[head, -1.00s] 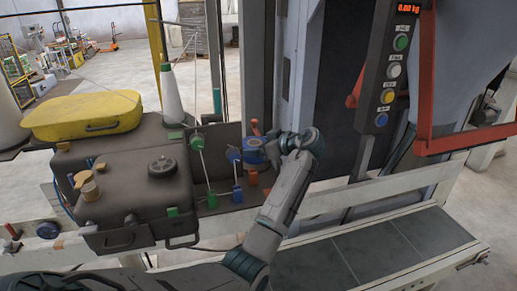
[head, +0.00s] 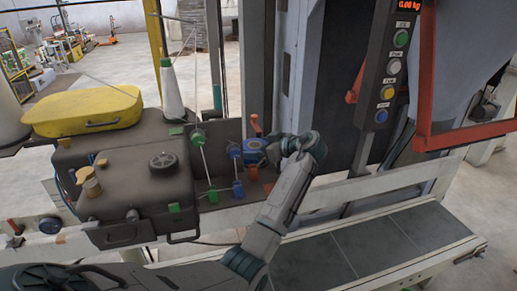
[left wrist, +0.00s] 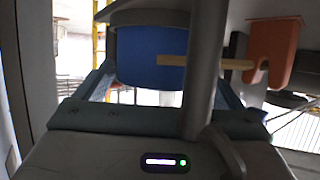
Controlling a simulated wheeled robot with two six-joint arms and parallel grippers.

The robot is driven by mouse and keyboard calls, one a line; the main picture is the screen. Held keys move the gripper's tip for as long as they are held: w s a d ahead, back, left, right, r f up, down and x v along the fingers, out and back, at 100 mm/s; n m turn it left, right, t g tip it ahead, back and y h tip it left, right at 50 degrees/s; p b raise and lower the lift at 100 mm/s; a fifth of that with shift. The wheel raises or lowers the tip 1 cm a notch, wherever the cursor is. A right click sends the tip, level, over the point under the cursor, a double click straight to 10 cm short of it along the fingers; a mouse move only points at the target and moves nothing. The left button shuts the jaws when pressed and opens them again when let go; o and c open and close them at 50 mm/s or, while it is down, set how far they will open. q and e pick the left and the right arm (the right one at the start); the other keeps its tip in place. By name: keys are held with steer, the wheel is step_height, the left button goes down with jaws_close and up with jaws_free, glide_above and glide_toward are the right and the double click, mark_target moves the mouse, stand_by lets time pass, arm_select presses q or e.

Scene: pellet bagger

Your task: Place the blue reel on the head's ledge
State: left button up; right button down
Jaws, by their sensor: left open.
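The blue reel (head: 255,151) is at the right end of the dark sewing head (head: 125,190), low in front of the grey column. My left gripper (head: 268,151) reaches it from the right, with its jaws at the reel. In the left wrist view the blue reel (left wrist: 150,55) fills the space between the open fingers, with a grey rim above it. Whether the fingers touch it is unclear. The head's ledge (head: 222,200) lies below and is partly hidden by guides and my arm. My right gripper does not show.
A red-orange lever (head: 254,124) stands just above the reel; an orange part (left wrist: 272,52) is close by in the wrist view. Green and blue thread guides (head: 236,170) stand left of the reel. A white thread cone (head: 171,90) is behind. A conveyor (head: 370,250) runs in front.

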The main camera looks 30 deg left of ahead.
arm_select(q)
steer(key=b+v, duration=0.5)
steer(key=v, duration=0.6)
steer(key=shift+d, duration=0.25)
